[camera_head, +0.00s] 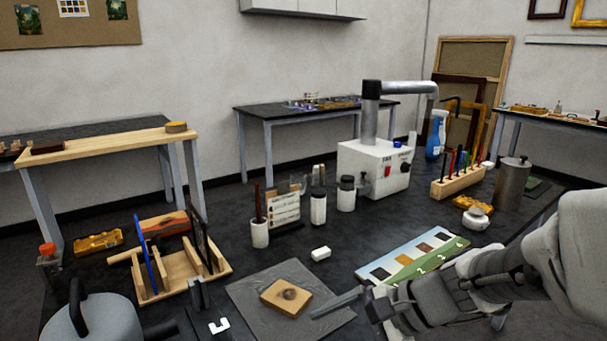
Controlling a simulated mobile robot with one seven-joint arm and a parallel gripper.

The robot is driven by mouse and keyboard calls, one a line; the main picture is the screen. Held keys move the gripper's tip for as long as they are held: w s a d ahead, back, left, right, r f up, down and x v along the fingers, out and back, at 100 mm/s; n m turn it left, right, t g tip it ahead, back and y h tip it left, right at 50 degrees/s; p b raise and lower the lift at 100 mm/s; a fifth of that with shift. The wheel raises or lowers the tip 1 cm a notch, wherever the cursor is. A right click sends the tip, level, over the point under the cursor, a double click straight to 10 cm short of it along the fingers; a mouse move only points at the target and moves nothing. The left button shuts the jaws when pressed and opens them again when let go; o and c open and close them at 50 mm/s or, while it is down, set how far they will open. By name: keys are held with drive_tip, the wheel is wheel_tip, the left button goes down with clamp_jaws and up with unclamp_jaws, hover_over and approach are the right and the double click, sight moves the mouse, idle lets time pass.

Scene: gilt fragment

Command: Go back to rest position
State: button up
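My gripper (378,303) is at the lower right, low over the dark work table, at the end of my pale grey arm, which enters from the right edge. A thin grey bar (337,303) juts left from its tip over the grey mat (250,293). I cannot tell whether this bar is a held tool or part of the gripper. The finger opening is not clear. A small wooden block (286,297) with a dark round mark lies on the mat, left of the bar's tip and apart from it.
A colour swatch card (380,272) lies just behind my gripper. A wooden rack (160,282), white cup (260,233), white machine (372,172) with a metal pipe, brush holder (458,181) and metal canister (512,184) stand around. A grey lidded pot (92,320) is front left.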

drive_tip(key=s+d+r+n+t+h, duration=0.3)
drive_tip(key=s+d+r+n+h, duration=0.45)
drive_tip(key=n, duration=0.65)
wheel_tip(320, 180, up, 13)
drive_tip(key=d+h+p, duration=0.1)
drive_tip(key=d+p, duration=0.1)
drive_tip(key=p, duration=1.2)
drive_tip(key=shift+s+h+p, duration=0.35)
drive_tip(key=shift+s, duration=0.05)
